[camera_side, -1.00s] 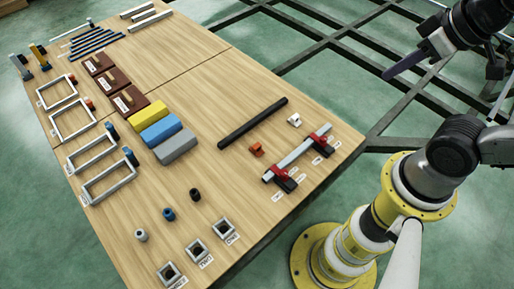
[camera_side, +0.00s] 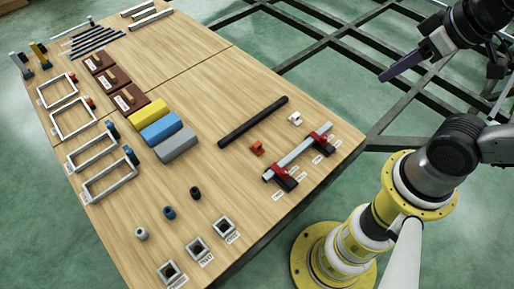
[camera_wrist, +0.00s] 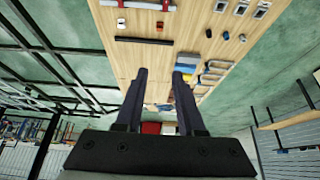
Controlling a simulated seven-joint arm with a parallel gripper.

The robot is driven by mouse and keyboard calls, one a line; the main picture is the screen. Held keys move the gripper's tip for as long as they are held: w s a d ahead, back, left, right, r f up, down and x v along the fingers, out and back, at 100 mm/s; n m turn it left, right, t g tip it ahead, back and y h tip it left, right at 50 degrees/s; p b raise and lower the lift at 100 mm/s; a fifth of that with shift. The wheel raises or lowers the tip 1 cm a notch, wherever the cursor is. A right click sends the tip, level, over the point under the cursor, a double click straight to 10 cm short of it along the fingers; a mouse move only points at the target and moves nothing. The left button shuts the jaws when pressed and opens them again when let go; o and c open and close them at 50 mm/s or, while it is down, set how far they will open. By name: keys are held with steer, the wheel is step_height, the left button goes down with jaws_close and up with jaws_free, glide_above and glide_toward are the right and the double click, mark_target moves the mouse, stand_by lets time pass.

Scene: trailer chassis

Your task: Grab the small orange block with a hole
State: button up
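The small orange block (camera_side: 257,148) lies on the wooden table between the long black bar (camera_side: 253,123) and the grey bar with red clamps (camera_side: 300,156). It shows tiny near the top of the wrist view (camera_wrist: 160,25); its hole is too small to make out clearly. My gripper (camera_side: 382,77) hangs high off the table's right side, well apart from the block. In the wrist view my gripper (camera_wrist: 160,76) has its two dark fingers spread, with nothing held between them.
A small white block (camera_side: 295,119) lies near the orange one. Yellow, blue and grey blocks (camera_side: 176,145), small cylinders (camera_side: 169,214) and square sockets (camera_side: 197,249) stand farther left and in front. Table between black bar and grey block is clear.

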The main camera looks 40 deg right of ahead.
steer(key=o, duration=0.4)
steer(key=shift+c, duration=0.2)
